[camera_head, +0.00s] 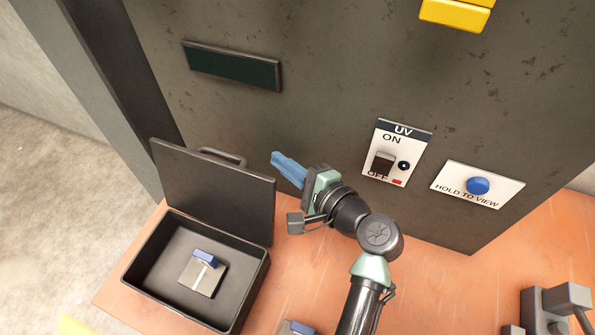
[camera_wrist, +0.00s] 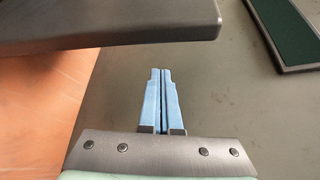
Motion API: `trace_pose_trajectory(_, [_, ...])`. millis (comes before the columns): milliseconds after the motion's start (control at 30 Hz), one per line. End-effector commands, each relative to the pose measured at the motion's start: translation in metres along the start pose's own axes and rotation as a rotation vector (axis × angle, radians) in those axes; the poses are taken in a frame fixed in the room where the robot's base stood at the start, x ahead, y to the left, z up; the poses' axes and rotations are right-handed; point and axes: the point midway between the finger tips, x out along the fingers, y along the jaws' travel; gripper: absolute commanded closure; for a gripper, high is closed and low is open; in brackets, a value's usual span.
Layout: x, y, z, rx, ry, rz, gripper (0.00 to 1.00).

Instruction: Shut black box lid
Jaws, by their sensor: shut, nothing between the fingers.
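The black box (camera_head: 250,292) stands on the orange surface at the lower left of the head view. Its lid (camera_head: 213,195) is raised, roughly upright at the back of the box, with a handle (camera_head: 222,155) on its far side. A grey block with a blue top (camera_head: 203,277) lies inside the box. My gripper (camera_head: 275,157) is shut and empty, to the right of the lid's upper right corner and apart from it. In the wrist view, the blue fingers (camera_wrist: 162,75) are together, and the lid's edge (camera_wrist: 120,38) shows at the upper left.
A dark upright panel (camera_head: 330,90) stands behind, with a UV switch plate (camera_head: 397,150), a blue button (camera_head: 478,185) and a dark green plate (camera_head: 232,66). A grey fixture (camera_head: 548,308) stands at lower right.

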Motion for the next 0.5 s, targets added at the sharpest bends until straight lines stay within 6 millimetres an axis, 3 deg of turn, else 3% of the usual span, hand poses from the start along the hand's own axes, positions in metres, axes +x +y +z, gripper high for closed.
trace_pose_trajectory(100, [0.026, 0.000, 0.001, 0.001, -0.004, 0.000, 1.00])
trace_pose_trajectory(300, [0.013, -0.001, 0.028, -0.002, -0.001, 0.002, 1.00])
trace_pose_trajectory(500, [0.010, 0.000, 0.037, 0.000, 0.000, 0.000, 1.00])
